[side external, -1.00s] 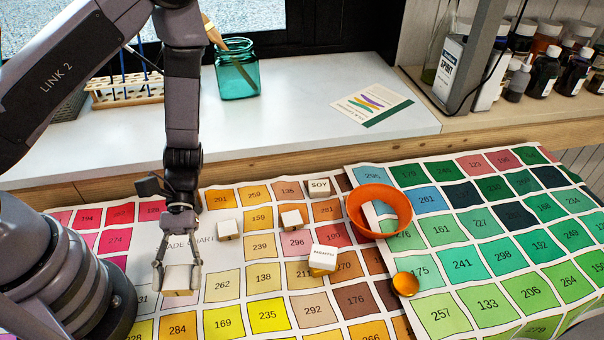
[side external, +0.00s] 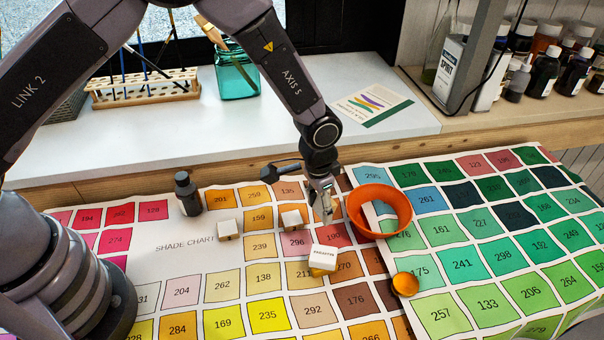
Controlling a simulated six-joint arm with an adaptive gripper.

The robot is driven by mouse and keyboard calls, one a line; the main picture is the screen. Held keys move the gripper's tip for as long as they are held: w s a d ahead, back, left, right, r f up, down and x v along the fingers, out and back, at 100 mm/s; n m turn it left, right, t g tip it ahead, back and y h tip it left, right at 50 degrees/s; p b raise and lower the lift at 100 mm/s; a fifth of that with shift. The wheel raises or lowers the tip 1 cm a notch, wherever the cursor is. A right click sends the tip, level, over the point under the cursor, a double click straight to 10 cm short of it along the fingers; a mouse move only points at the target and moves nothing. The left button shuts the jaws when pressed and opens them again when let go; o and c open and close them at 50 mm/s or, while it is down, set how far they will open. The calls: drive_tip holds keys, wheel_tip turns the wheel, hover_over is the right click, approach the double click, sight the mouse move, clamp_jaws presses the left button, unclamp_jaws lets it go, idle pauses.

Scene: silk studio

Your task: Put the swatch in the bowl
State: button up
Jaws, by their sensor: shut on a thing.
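My gripper (side external: 322,206) is over the shade chart, just left of the orange bowl (side external: 367,226). It is shut on a small block, the swatch, which is mostly hidden by the fingers and seen edge-on. Other white-topped blocks stand on the chart: a labelled one with a yellow-orange side (side external: 322,259), one at the left (side external: 228,229) and one in the middle (side external: 291,219). The block marked SOY is hidden behind my gripper.
A dark bottle (side external: 187,193) stands at the chart's left. An orange-yellow round piece (side external: 406,284) lies in front of the bowl. A teal jar (side external: 237,72) with brushes, a wooden rack (side external: 145,88) and a card (side external: 372,104) are on the back ledge. The chart's front is clear.

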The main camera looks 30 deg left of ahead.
drive_tip(key=w+d+r+m+t+h, duration=0.35)
drive_tip(key=w+d+r, duration=0.4)
drive_tip(key=w, duration=0.25)
hover_over(371, 224)
drive_tip(key=shift+g+y, duration=0.25)
drive_tip(key=shift+g, duration=0.2)
drive_tip(key=shift+f, duration=5.9)
drive_tip(key=o, duration=1)
wheel_tip(371, 224, up, 7)
